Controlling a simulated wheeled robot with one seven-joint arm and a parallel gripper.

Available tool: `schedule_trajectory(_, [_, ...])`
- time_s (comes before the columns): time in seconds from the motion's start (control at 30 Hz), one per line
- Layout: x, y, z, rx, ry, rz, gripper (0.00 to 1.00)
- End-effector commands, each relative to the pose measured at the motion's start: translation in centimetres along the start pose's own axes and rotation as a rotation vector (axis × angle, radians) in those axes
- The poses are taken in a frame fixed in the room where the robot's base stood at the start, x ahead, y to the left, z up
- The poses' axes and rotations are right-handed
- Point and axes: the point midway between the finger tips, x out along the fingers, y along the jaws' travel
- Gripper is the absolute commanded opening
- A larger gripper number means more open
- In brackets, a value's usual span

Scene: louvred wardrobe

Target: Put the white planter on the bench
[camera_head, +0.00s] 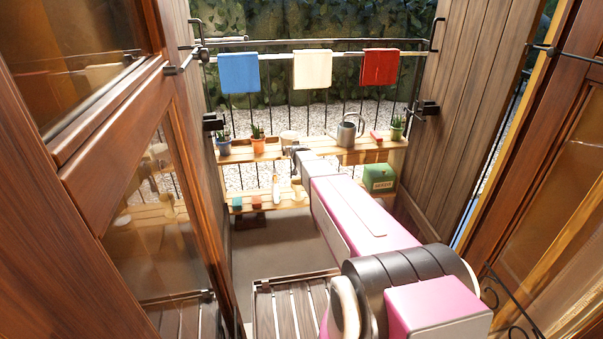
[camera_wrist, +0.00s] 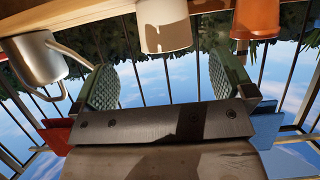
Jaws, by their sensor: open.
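The white planter (camera_head: 290,137) stands on the upper wooden shelf at the railing, between an orange pot and a grey watering can. In the wrist view, which looks upside down, the white planter (camera_wrist: 165,25) is at the top middle. My gripper (camera_wrist: 163,72) is open, its two green textured pads apart with nothing between them. The planter is ahead of the gap, apart from the pads. In the head view my gripper (camera_head: 297,153) is small and partly hidden by my arm. A dark slatted bench (camera_head: 290,312) stands at the bottom, partly covered by my arm.
The orange pot (camera_head: 258,143) and watering can (camera_head: 347,131) flank the planter. A lower shelf (camera_head: 292,199) and a green box (camera_head: 378,177) are below. Blue, white and red cloths hang on the railing. Wooden door panels (camera_head: 460,110) narrow both sides.

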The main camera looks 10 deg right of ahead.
Motion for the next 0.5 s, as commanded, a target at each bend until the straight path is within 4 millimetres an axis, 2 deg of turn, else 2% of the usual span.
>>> schedule_trajectory(0.17, [-6.6,0.3,4.7,0.0,-0.198,0.009,1.0])
schedule_trajectory(0.27, [-11.5,0.5,8.2,0.001,-0.355,0.014,1.0])
schedule_trajectory(0.37, [-17.0,0.6,11.6,0.0,-0.521,0.016,1.0])
schedule_trajectory(0.5, [-25.3,0.7,15.9,0.0,-0.754,0.013,1.0])
